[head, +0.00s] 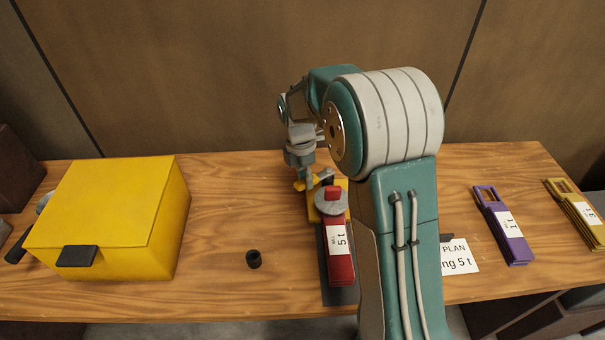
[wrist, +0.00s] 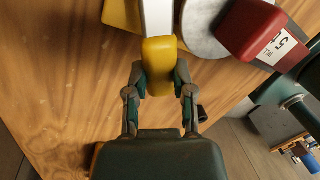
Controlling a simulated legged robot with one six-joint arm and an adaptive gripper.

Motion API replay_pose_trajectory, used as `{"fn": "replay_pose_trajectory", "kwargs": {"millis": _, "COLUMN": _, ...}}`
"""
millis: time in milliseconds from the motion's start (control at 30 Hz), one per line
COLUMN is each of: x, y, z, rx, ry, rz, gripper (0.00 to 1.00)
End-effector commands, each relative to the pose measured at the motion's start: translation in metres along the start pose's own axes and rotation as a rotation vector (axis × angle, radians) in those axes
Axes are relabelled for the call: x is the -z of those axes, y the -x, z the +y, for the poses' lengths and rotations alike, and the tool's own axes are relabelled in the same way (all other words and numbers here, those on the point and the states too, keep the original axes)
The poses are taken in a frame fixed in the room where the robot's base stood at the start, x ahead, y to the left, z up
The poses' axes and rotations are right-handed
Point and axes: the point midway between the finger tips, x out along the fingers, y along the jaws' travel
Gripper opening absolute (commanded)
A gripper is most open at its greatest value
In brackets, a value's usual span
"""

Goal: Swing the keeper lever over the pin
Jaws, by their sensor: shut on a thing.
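My gripper (wrist: 160,80) is shut on a yellow grip (wrist: 160,62), which looks like the handle of the keeper lever. A pale bar (wrist: 158,15) runs on from the grip, away from my fingers. In the head view my gripper (head: 300,172) is over the table, at the left side of the fixture, with a bit of yellow below it. A yellow block (head: 343,184) of the fixture shows behind a grey disc (head: 331,207) with a red knob (head: 332,193). A red sling tag (head: 338,252) marked "5 t" lies in front of the disc. I cannot make out the pin.
A yellow box (head: 110,215) stands on the left of the wooden table. A small black cylinder (head: 253,259) stands on open table left of the red tag. Purple tags (head: 502,228), yellow tags (head: 578,214) and a plan card (head: 459,258) lie to the right.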

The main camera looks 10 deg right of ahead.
Motion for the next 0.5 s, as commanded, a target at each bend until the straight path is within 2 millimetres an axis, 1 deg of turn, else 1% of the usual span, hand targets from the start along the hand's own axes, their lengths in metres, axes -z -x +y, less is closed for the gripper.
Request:
{"fn": "replay_pose_trajectory", "kwargs": {"millis": 200, "x": -0.001, "y": -0.003, "z": -0.011, "rx": 0.001, "ry": 0.156, "rz": -0.032, "gripper": 0.0}}
{"fn": "replay_pose_trajectory", "kwargs": {"millis": 500, "x": -0.003, "y": -0.005, "z": -0.02, "rx": 0.0, "ry": 0.287, "rz": -0.057, "gripper": 0.0}}
